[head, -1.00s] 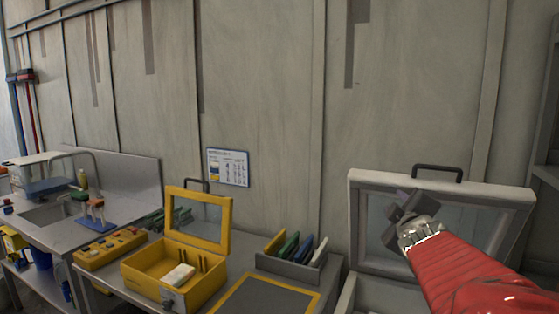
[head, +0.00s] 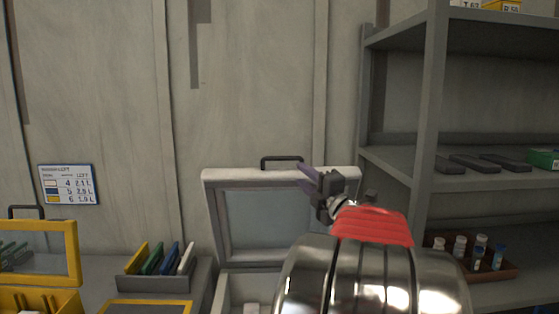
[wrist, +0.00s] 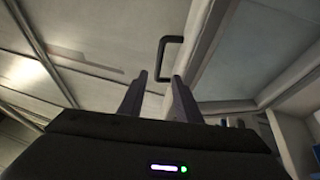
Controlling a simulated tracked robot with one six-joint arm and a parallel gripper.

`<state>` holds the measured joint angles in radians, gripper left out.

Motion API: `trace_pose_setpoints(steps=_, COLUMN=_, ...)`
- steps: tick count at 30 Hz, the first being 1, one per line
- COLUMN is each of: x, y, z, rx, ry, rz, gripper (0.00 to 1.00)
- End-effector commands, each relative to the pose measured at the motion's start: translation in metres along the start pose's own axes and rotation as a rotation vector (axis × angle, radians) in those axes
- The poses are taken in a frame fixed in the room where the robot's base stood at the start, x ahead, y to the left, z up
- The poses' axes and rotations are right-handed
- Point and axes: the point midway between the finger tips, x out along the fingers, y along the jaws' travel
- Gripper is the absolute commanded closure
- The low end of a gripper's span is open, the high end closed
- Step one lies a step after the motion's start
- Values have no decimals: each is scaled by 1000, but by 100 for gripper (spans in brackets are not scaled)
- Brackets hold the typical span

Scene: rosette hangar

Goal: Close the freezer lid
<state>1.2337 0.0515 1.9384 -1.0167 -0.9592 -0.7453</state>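The freezer lid (head: 230,177) stands open and upright, a pale frame around a glass pane. Its dark handle (head: 282,160) sticks up from the top edge. The freezer body (head: 228,290) shows only partly below it, with a pale item inside. My gripper (head: 309,178) is near the lid's upper right part, right of the handle in the head view. In the wrist view the two fingers (wrist: 158,76) are apart with nothing held. The handle (wrist: 175,40) shows just beyond the fingertips, beside the lid frame (wrist: 203,40). I see no clear contact.
A grey shelf rack (head: 395,165) stands close on the right, with a bottle tray (head: 505,268) on it. A grey file holder (head: 150,281) and an open yellow case (head: 72,255) are on the left. The wall is behind the lid.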

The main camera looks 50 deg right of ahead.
Motion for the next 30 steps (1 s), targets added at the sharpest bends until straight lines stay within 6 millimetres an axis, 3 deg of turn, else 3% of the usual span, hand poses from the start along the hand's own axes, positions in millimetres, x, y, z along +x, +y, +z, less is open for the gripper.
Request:
trace_pose_setpoints(steps=5, x=4, y=0, z=0, rx=1, ry=1, rz=0, gripper=69)
trace_pose_setpoints(steps=11, x=23, y=0, z=-1, rx=1, ry=2, rz=0, gripper=69)
trace_pose_setpoints(steps=30, x=119, y=0, z=-1, rx=1, ry=1, rz=0, gripper=69)
